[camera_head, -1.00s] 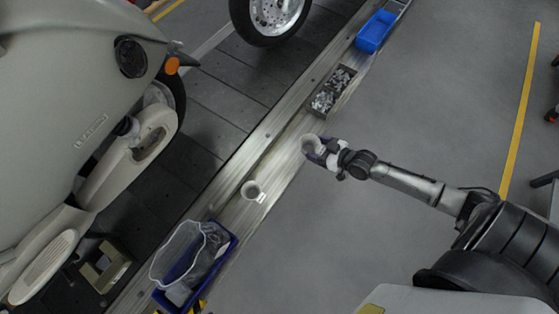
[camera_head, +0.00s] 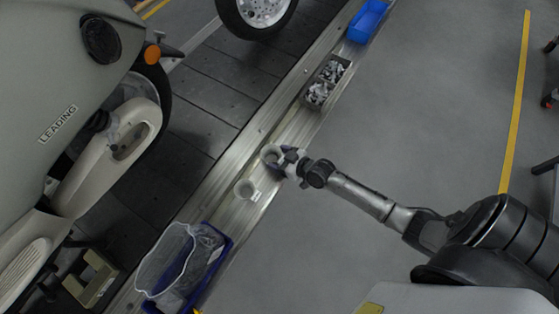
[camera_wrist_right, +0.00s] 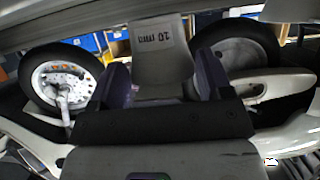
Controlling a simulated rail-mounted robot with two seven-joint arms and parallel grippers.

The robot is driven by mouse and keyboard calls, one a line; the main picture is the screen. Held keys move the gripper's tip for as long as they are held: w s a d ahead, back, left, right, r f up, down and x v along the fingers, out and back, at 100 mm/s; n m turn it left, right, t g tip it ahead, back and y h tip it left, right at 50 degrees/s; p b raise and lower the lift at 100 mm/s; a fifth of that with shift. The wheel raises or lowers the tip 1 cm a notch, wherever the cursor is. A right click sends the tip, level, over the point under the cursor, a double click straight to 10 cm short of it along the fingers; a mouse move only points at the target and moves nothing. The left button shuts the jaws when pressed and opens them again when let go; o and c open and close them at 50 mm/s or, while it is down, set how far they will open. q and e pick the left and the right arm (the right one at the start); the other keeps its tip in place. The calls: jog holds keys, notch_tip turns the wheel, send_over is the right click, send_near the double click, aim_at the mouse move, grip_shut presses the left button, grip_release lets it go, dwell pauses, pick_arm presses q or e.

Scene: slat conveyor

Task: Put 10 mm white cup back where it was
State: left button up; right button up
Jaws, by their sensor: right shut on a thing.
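The 10 mm white cup (camera_head: 270,155) is in my right gripper (camera_head: 280,158), held at the metal ledge. In the right wrist view the cup (camera_wrist_right: 160,50) stands between the two fingers of the gripper (camera_wrist_right: 160,85), and its label reads "10 mm". My right gripper is shut on it. Whether the cup's base touches the ledge cannot be told. A second white cup (camera_head: 246,189) with a label stands on the ledge (camera_head: 222,208), a little nearer and to the left of the held cup. My left gripper is in neither view.
A blue bin with a clear bag (camera_head: 215,262) stands at the ledge's near end. A dark divided tray of small parts (camera_head: 326,82) and a blue bin (camera_head: 367,20) are farther along. A scooter (camera_head: 60,60) stands left on the slats (camera_head: 200,130). Grey floor lies right.

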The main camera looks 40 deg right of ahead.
aim_at(274, 158)
notch_tip(274, 158, down, 4)
jog(key=shift+r+b, duration=0.25)
jog(key=shift+b, duration=0.95)
jog(key=shift+r, duration=0.1)
jog(key=o, duration=1)
